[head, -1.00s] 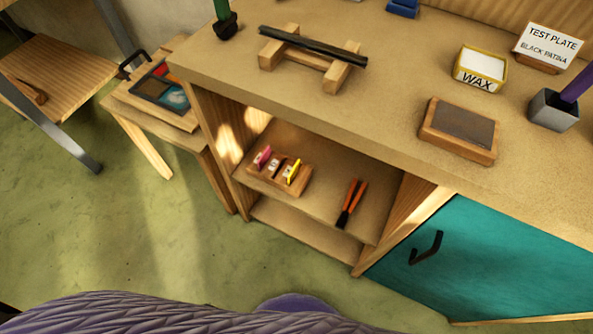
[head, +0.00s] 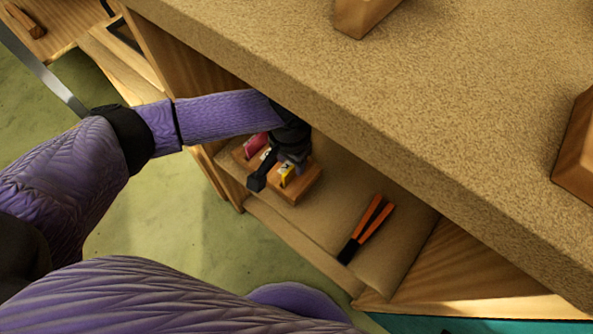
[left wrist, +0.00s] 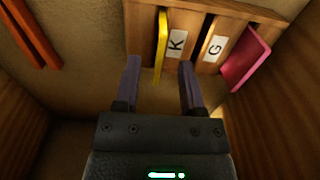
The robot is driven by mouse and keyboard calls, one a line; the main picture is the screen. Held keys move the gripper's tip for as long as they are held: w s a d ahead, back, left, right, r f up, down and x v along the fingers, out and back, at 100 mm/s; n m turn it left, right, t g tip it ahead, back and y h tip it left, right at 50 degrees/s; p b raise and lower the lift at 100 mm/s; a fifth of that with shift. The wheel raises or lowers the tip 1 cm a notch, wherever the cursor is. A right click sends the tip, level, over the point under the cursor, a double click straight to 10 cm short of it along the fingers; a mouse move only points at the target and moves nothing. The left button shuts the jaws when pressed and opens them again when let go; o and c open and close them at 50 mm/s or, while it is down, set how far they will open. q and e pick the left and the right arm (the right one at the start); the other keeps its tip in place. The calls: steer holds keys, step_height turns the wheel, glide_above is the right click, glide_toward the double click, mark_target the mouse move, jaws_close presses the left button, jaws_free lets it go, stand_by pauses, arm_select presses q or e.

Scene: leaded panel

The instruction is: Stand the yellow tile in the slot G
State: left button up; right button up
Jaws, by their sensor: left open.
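The yellow tile (left wrist: 162,45) stands upright in a wooden slotted block (left wrist: 145,22), beside the K label (left wrist: 177,43). It also shows partly in the head view (head: 287,172). A dark empty slot (left wrist: 194,38) lies between the K label and the G label (left wrist: 214,48). A pink tile (left wrist: 245,58) stands at the block's other end, beyond the G label. My left gripper (left wrist: 159,64) is open, with its fingertips on either side of the yellow tile's line, and holds nothing. In the head view my left gripper (head: 275,170) hides part of the block. My right gripper is not in view.
The block sits on a shelf (head: 330,190) under a thick worktop (head: 440,110), which overhangs it. Orange-handled pliers (head: 367,228) lie to the right on the shelf. Wooden walls stand close on both sides in the left wrist view.

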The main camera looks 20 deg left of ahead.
mark_target(291, 167)
arm_select(q)
step_height(291, 167, down, 4)
steer(key=shift+r+b, duration=0.2)
steer(key=shift+b, duration=0.55)
steer(key=shift+r, duration=0.35)
steer(key=shift+c, duration=0.2)
jaws_close()
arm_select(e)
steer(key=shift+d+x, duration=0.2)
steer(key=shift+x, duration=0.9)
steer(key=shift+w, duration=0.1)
arm_select(q)
step_height(291, 167, up, 10)
steer(key=p, duration=0.7)
steer(key=shift+p, duration=0.35)
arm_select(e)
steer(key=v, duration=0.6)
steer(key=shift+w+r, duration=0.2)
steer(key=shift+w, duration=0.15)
